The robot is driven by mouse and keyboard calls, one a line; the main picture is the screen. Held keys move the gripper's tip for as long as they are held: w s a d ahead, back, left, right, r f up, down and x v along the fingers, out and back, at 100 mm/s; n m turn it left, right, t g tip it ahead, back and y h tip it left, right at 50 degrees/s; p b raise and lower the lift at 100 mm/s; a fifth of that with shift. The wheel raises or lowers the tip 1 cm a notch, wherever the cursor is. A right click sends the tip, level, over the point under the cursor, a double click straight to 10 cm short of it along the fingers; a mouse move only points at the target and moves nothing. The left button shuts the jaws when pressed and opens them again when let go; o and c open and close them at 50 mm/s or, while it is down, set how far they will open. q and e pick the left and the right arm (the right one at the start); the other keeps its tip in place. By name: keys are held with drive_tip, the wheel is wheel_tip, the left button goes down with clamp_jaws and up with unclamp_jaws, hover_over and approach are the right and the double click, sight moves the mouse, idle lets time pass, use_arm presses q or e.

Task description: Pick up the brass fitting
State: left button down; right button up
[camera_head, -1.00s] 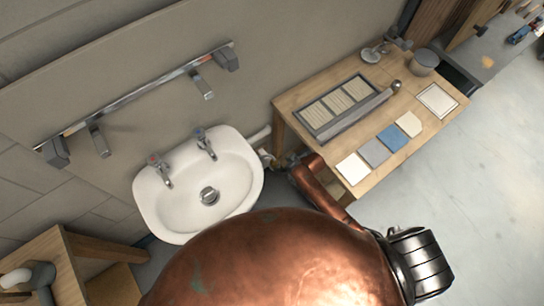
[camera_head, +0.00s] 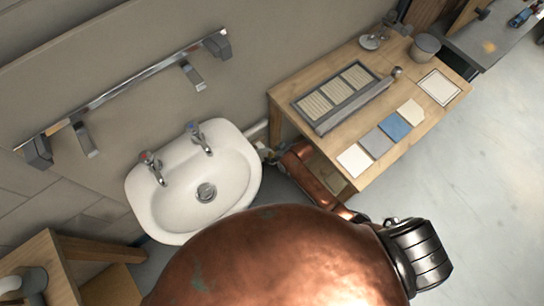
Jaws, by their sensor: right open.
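I cannot make out the brass fitting for certain. A small, round, dull metallic piece (camera_head: 397,72) lies on the wooden table by the end of the grey tray; at this size I cannot tell whether it is the fitting. My right gripper (camera_head: 267,153) is small in view, between the basin's right side and the table's left edge. It is open, at the end of my copper-coloured arm, and nothing shows held in it. Its fingertips are hard to separate from the pale pipework behind. My left gripper is not in view.
A white basin (camera_head: 165,205) with two taps is on the wall at left, a metal rail (camera_head: 125,85) above it. The wooden table (camera_head: 430,110) carries a grey tray (camera_head: 318,128), several sample tiles and a grey pot (camera_head: 425,47). Pale floor is clear at right.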

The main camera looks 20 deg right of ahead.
drive_tip(key=c, duration=1.2)
clamp_jaws()
drive_tip(key=shift+r, duration=0.15)
